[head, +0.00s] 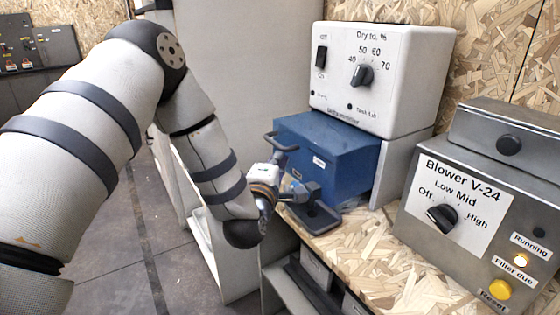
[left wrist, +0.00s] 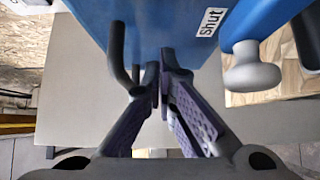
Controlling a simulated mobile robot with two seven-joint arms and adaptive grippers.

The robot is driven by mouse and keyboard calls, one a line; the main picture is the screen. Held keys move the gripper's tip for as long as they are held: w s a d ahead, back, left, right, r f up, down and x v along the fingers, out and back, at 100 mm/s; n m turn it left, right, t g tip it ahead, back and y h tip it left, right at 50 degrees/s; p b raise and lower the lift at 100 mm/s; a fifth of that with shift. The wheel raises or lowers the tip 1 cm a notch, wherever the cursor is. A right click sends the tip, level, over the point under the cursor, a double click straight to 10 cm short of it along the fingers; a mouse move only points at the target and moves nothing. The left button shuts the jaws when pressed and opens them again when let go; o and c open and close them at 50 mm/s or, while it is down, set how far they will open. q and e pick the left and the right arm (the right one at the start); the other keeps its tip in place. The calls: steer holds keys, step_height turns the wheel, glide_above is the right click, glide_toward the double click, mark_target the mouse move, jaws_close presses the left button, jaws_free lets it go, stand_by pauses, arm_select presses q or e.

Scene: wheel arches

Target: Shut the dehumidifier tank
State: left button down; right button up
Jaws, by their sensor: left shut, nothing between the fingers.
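The dehumidifier (head: 380,75) is a white box with a dial, raised on the bench. Its blue tank (head: 325,150) sits below it and sticks out at the front. A dark bar handle (head: 282,143) is on the tank's front; it also shows in the left wrist view (left wrist: 119,60), left of the fingers. My left gripper (head: 276,165) is shut and empty, close by the handle at the tank's front. Its fingertips (left wrist: 160,65) lie together in the left wrist view. Whether they touch the tank or handle I cannot tell. My right gripper is out of view.
A blue fitting (head: 302,191) with a grey knob (left wrist: 252,72) and a dark tray (head: 313,217) stand in front of the tank. A label reading "Shut" (left wrist: 211,22) is beside the fitting. The grey blower (head: 480,200) stands at right on the chipboard bench (head: 355,250).

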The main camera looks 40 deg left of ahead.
arm_select(q)
steer(key=shift+w, duration=0.2)
steer(key=shift+d, duration=0.1)
steer(key=w+d+b, duration=0.1)
steer(key=w, duration=0.2)
steer(key=w+d+b, duration=0.1)
steer(key=w+d, duration=0.1)
steer(key=w, duration=0.2)
steer(key=w+d+b, duration=0.1)
steer(key=w, duration=0.3)
steer(key=shift+d+f, duration=0.15)
steer(key=shift+d, duration=0.1)
steer(key=shift+r, duration=0.35)
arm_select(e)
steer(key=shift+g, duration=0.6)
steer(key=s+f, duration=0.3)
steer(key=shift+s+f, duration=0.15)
